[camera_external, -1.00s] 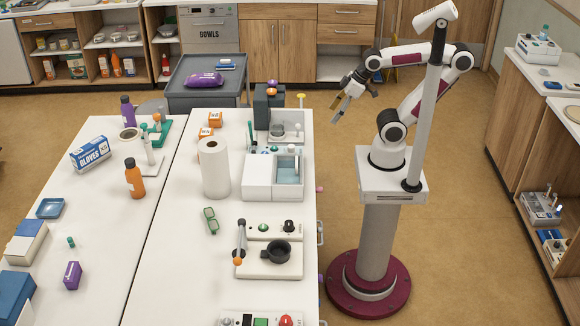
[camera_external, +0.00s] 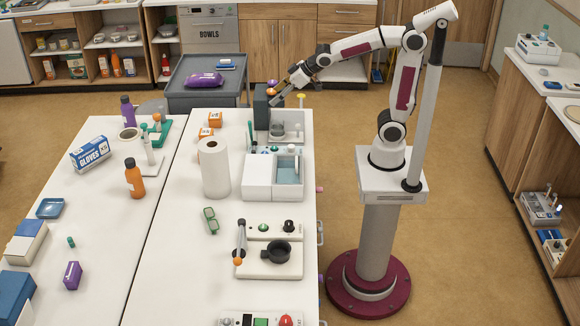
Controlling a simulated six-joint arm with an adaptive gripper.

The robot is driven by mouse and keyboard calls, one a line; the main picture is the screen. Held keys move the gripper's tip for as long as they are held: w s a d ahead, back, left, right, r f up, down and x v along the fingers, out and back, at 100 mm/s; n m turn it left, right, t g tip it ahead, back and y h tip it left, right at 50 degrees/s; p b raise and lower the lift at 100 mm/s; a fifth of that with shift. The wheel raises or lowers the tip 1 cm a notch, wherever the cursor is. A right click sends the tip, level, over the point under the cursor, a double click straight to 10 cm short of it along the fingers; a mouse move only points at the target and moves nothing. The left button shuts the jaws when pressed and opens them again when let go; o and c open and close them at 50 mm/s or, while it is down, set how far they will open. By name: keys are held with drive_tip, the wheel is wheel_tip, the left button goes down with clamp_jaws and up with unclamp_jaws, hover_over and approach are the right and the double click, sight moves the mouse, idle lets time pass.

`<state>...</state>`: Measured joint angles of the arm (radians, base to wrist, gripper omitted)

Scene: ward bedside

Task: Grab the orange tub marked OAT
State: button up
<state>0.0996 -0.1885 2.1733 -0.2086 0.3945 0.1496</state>
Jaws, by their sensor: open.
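No OAT marking is legible at this size, so I cannot tell which orange item is the tub. A small orange item (camera_external: 269,93) sits on top of the dark machine (camera_external: 261,112) at the table's far right end. Two orange box-like items, a farther one (camera_external: 215,119) and a nearer one (camera_external: 205,133), stand on the table left of that machine.
A purple item (camera_external: 272,82) is just behind the small orange one. A paper towel roll (camera_external: 214,170) and a white sink unit (camera_external: 273,178) stand nearer. An orange bottle (camera_external: 134,180) is farther left. A grey cart (camera_external: 206,92) with a purple pack is behind the table.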

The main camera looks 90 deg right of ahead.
drive_tip(key=w+d+f+t, duration=0.1)
drive_tip(key=w+d+f, duration=0.15)
drive_tip(key=w, duration=0.75)
drive_tip(key=n+t+y, duration=0.1)
drive_tip(key=t+y, duration=0.1)
drive_tip(key=t, duration=0.2)
hover_over(203, 132)
drive_tip(key=s, duration=0.3)
drive_tip(key=f, duration=1.4)
drive_tip(key=shift+d+f, duration=0.15)
drive_tip(key=shift+d, duration=0.05)
drive_tip(key=shift+w+f, duration=0.25)
drive_tip(key=shift+f, duration=0.05)
drive_tip(key=shift+f, duration=2.9)
